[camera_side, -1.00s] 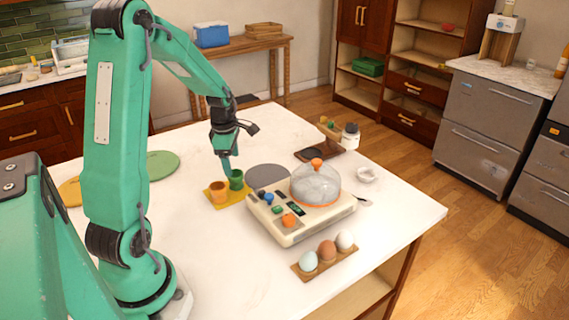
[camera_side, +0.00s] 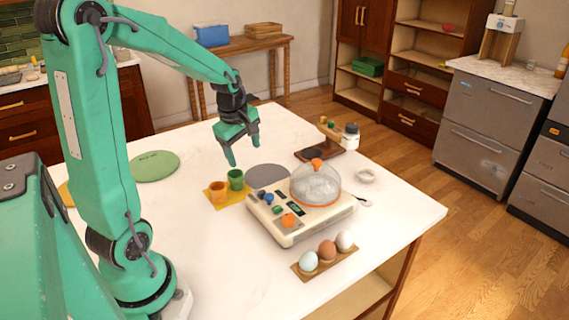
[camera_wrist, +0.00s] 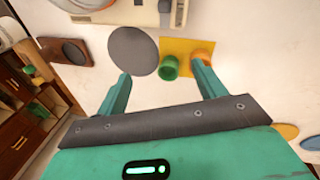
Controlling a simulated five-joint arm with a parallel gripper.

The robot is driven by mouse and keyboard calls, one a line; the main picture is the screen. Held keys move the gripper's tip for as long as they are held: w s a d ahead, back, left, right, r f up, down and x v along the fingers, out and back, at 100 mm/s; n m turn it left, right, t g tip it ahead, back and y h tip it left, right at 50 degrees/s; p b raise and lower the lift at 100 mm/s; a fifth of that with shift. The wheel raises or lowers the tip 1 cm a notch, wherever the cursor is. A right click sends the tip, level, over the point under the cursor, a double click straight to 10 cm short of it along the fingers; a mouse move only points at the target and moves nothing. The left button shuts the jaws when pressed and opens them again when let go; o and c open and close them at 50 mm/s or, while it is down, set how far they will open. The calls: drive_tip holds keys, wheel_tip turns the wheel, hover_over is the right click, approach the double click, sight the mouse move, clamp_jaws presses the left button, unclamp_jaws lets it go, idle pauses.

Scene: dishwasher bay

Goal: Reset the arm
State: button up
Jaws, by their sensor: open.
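My gripper (camera_side: 243,153) is open and empty, raised above the white table behind the two small cups. In the wrist view its two green fingers (camera_wrist: 160,90) are spread apart with nothing between them. The green cup also shows in the wrist view (camera_wrist: 169,68), beyond the fingertips.
An egg cooker (camera_side: 300,220) with a clear domed lid (camera_side: 316,185) stands mid-table, beside a grey disc (camera_side: 268,176). Several eggs (camera_side: 327,250) sit in a wooden holder at the front. A white jar (camera_side: 350,137) stands at the back right. A green disc (camera_side: 154,166) lies left.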

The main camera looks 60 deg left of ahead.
drive_tip(key=s+d+r+m+t, duration=0.1)
drive_tip(key=s+d+r+m, duration=0.2)
drive_tip(key=d+m, duration=0.3)
drive_tip(key=s+d+r+m+t, duration=0.1)
drive_tip(key=s+d+r+m, duration=0.2)
drive_tip(key=d+m, duration=0.3)
drive_tip(key=s+d+r+m+t+h, duration=0.1)
drive_tip(key=s+d+r+m, duration=0.2)
drive_tip(key=s+d+m, duration=0.2)
drive_tip(key=d+m, duration=0.1)
drive_tip(key=m, duration=0.2)
drive_tip(key=shift+m, duration=0.4)
